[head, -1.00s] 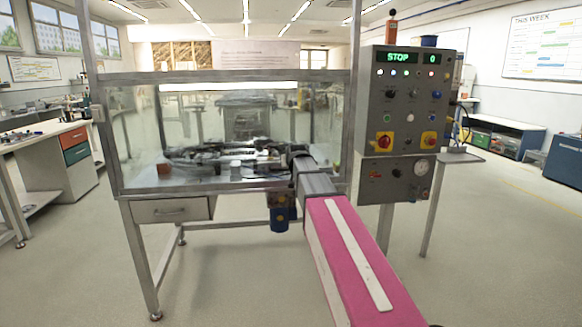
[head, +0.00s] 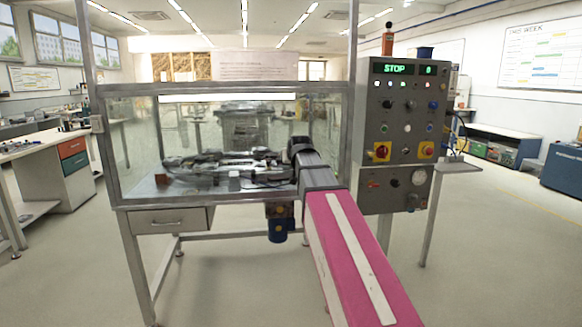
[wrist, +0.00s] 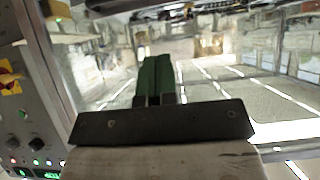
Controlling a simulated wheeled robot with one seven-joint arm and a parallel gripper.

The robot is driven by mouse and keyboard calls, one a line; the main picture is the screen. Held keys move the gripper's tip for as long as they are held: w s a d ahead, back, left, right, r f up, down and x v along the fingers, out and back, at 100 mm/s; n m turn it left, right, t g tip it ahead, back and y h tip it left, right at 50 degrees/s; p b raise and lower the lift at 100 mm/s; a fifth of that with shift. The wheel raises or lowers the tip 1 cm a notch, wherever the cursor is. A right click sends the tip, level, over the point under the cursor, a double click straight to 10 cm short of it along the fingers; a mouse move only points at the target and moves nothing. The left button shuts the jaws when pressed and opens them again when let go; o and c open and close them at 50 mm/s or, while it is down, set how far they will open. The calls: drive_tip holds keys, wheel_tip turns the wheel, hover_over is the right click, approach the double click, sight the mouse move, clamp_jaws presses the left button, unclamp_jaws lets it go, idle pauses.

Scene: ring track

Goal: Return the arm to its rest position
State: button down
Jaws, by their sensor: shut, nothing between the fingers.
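My arm (head: 350,250), pink with a white stripe, reaches forward from the lower right in the head view toward the glass-walled machine. Its dark grey forward section (head: 318,172) overlaps the right part of the machine's front. My gripper (wrist: 157,75) shows in the wrist view as two green fingers lying together, shut with nothing between them. The gripper cannot be made out in the head view. In the wrist view, large clear panes lie beyond the fingertips.
A workbench (head: 60,150) stands left. Open floor lies in front.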

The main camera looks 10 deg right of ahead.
drive_tip(key=s+f+g, duration=0.3)
drive_tip(key=s+f, duration=0.2)
drive_tip(key=f, duration=0.7)
drive_tip(key=s+f+g, duration=0.2)
drive_tip(key=s+f, duration=0.4)
drive_tip(key=f, duration=0.6)
drive_tip(key=s+f+g, duration=0.6)
drive_tip(key=s+f, duration=1.1)
drive_tip(key=f, duration=0.1)
drive_tip(key=shift+s+d+f, duration=0.2)
drive_tip(key=shift+s+d, duration=0.05)
drive_tip(key=shift+d, duration=0.15)
